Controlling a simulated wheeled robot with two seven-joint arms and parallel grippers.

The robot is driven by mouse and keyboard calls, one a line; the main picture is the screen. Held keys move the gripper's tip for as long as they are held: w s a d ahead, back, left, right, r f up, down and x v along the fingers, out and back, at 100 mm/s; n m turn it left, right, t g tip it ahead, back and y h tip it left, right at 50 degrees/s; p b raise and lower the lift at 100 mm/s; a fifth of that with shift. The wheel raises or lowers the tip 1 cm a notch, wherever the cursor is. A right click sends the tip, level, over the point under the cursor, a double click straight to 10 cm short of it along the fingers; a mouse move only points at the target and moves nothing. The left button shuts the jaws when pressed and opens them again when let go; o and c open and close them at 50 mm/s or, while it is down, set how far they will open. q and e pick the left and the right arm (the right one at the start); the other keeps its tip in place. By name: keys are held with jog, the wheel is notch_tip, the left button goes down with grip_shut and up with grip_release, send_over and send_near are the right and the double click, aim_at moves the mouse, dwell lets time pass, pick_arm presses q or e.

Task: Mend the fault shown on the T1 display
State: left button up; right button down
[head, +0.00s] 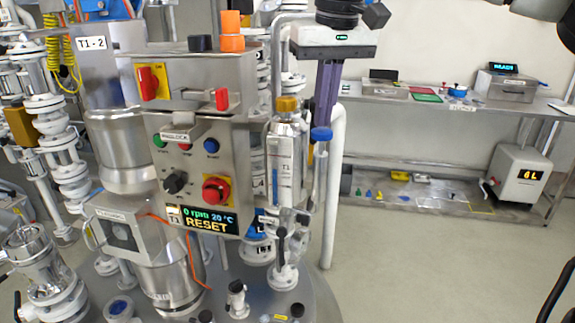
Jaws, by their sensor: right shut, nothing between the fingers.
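The T1 display (206,219) reads "0 rpm 20 °C" and "RESET", at the foot of a steel control panel (234,160). The panel carries a blue button (211,145), a green button (160,141), a small red button (185,145), a black knob (175,181) and a red mushroom button (215,190) on yellow. Above are a red switch on a yellow plate (149,81) and a red-ended lever (222,98). My right gripper (325,122) points down, right of the panel, its fingers shut and empty. My left gripper is out of view.
White pipes and valves (68,180) crowd the left. A steel bench (455,104) stands at the back right. The floor (420,260) at front right is mostly clear.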

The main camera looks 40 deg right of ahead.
jog(key=shift+f, duration=0.1)
dwell(0.4)
jog(key=shift+f, duration=1.35)
jog(key=shift+r, duration=1.5)
